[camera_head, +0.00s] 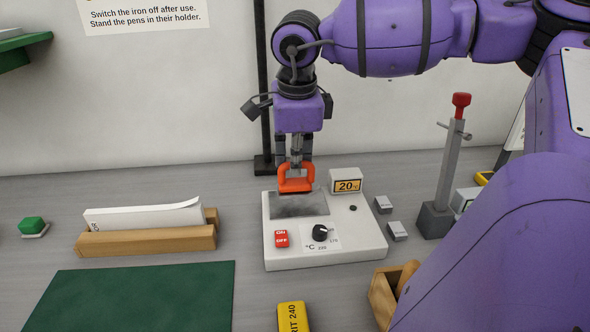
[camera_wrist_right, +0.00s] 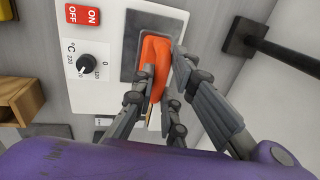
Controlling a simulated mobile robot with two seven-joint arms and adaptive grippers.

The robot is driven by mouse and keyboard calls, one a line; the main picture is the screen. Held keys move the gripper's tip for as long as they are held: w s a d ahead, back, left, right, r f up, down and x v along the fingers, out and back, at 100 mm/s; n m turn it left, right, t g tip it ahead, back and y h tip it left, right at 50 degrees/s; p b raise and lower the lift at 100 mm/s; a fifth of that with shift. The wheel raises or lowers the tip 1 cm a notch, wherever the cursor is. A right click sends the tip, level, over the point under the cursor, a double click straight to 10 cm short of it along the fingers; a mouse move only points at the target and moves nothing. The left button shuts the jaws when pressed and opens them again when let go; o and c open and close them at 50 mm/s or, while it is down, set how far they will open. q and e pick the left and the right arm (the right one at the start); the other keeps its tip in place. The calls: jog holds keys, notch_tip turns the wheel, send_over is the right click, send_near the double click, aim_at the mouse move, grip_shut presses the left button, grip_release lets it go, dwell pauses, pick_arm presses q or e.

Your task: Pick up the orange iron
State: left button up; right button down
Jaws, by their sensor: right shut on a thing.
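The orange iron (camera_head: 297,184) is at the grey plate of the white heating station (camera_head: 345,250), near its back edge. I cannot tell whether it touches the plate. My right gripper (camera_head: 295,165) points down from above with its fingers shut on the iron. In the right wrist view the fingers (camera_wrist_right: 164,78) close around the orange iron (camera_wrist_right: 155,55), with the plate (camera_wrist_right: 130,40) behind it. The fingers hide part of the iron. My left gripper is in neither view.
A red on/off switch (camera_head: 281,239), a dial (camera_head: 320,233) and a display reading 20 (camera_head: 346,184) are on the station. A wooden holder (camera_head: 150,240) and green mat (camera_head: 140,295) lie left. A grey stand with a red knob (camera_head: 445,180) rises right.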

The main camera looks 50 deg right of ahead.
pick_arm(q)
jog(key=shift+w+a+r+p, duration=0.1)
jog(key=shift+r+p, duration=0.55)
jog(key=shift+p, duration=0.05)
pick_arm(e)
jog(key=s+a+r, duration=0.9)
jog(key=s+r, duration=0.1)
jog(key=shift+a, duration=0.4)
